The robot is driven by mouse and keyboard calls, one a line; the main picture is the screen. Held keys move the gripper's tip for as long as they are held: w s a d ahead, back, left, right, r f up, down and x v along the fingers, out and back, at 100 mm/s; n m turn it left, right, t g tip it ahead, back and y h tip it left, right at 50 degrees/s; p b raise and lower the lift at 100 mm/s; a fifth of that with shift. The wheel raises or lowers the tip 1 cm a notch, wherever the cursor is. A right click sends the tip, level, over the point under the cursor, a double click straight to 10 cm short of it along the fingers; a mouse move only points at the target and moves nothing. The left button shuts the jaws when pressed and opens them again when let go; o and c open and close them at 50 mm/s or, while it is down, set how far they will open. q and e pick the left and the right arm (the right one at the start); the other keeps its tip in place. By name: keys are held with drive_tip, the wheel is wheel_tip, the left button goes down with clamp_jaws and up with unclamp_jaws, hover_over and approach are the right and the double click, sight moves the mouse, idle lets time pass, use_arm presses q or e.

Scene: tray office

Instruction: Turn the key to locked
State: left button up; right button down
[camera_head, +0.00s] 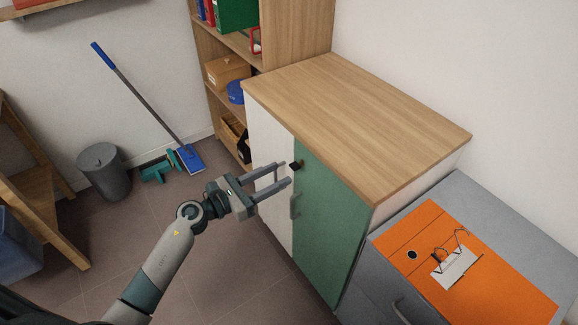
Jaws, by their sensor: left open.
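The key (295,165) is small and dark, with a brownish lock part beside it. It sits near the top of the green door (328,220) of a cabinet with a wooden top (360,120). At this size I cannot tell which way the key is turned. My left gripper (284,174) is open, its two fingers pointing right toward the cabinet front. The fingertips are close to the key, just left of and below it in the picture; I cannot tell whether they touch anything. My right gripper is not in view.
A grey door handle (294,206) is just below the fingers. A bin (104,172), a blue-headed mop (190,160) and a shelf (225,45) stand behind. The floor before the cabinet is clear.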

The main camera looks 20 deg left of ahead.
sight(291, 168)
use_arm(q)
drive_tip(key=shift+p+x, duration=0.3)
drive_tip(key=shift+x, duration=2.25)
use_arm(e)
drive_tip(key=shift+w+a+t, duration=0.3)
use_arm(q)
drive_tip(key=c, duration=1.1)
drive_tip(key=shift+o, duration=0.2)
